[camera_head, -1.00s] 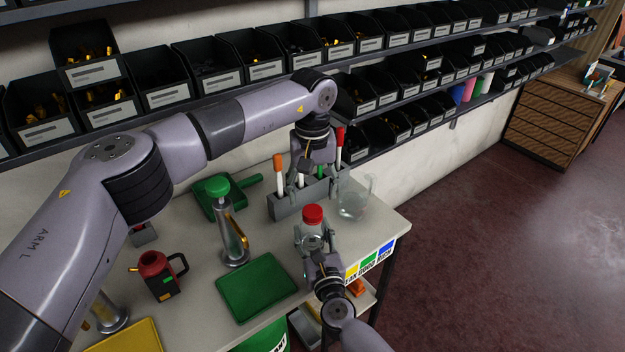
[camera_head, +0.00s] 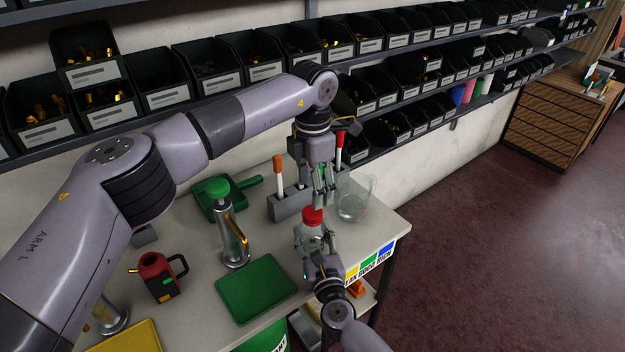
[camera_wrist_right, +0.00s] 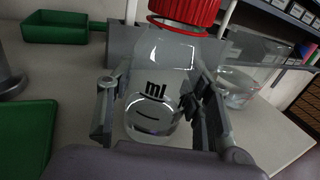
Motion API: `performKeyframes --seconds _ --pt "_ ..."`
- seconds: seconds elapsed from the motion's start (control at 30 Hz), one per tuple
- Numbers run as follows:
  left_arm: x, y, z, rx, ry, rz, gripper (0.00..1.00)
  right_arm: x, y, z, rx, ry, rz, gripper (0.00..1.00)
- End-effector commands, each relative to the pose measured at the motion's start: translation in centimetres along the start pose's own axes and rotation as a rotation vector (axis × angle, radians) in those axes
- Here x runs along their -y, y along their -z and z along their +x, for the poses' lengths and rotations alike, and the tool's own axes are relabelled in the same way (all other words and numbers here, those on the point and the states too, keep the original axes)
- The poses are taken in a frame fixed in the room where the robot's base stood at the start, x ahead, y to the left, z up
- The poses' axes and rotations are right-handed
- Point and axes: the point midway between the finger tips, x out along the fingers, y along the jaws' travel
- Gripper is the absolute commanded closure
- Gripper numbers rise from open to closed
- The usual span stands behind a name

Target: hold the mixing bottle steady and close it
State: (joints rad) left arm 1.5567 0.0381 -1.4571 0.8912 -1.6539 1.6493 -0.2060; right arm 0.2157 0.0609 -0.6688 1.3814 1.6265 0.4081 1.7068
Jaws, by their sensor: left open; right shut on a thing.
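The clear mixing bottle (camera_head: 311,237) stands upright near the table's right end, with a red cap (camera_head: 312,216) on top. In the right wrist view the clear bottle (camera_wrist_right: 160,88) has dark "ml" lettering, and the ribbed red cap (camera_wrist_right: 188,10) is cut off by the top edge. My right gripper (camera_head: 314,246) is shut on the bottle body, one finger on each side. My left gripper (camera_head: 321,202) is open and points down just above the cap. I cannot tell whether its fingertips touch the cap or how tightly the cap sits.
A grey marker rack (camera_head: 290,205) and a clear beaker (camera_head: 354,198) stand close behind the bottle. A green tray (camera_head: 257,288), a metal cylinder with a green top (camera_head: 235,240) and a dark red-topped jug (camera_head: 160,278) are to the left. Bin shelves line the wall.

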Motion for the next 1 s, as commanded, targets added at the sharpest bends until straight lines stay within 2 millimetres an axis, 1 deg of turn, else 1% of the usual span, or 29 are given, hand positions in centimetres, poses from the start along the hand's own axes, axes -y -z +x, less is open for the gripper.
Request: performKeyframes --seconds 0.1,0.5,0.7,0.83,1.0 --pt "0.0 0.0 -0.2 0.001 0.0 -0.233 0.42 0.0 0.0 0.0 0.0 0.0 0.0 1.0" --pt "0.0 0.0 -0.8 0.0 0.001 -1.033 0.42 0.0 0.0 0.0 0.0 0.0 0.0 1.0" --pt "0.0 0.0 -1.0 0.0 0.001 -1.393 0.42 0.0 0.0 0.0 0.0 0.0 0.0 1.0" --pt "0.0 0.0 -1.2 -0.001 0.002 -1.558 0.42 0.0 0.0 0.0 0.0 0.0 0.0 1.0" --pt "0.0 0.0 -1.2 -0.001 0.001 -1.667 0.42 0.0 0.0 0.0 0.0 0.0 0.0 1.0"
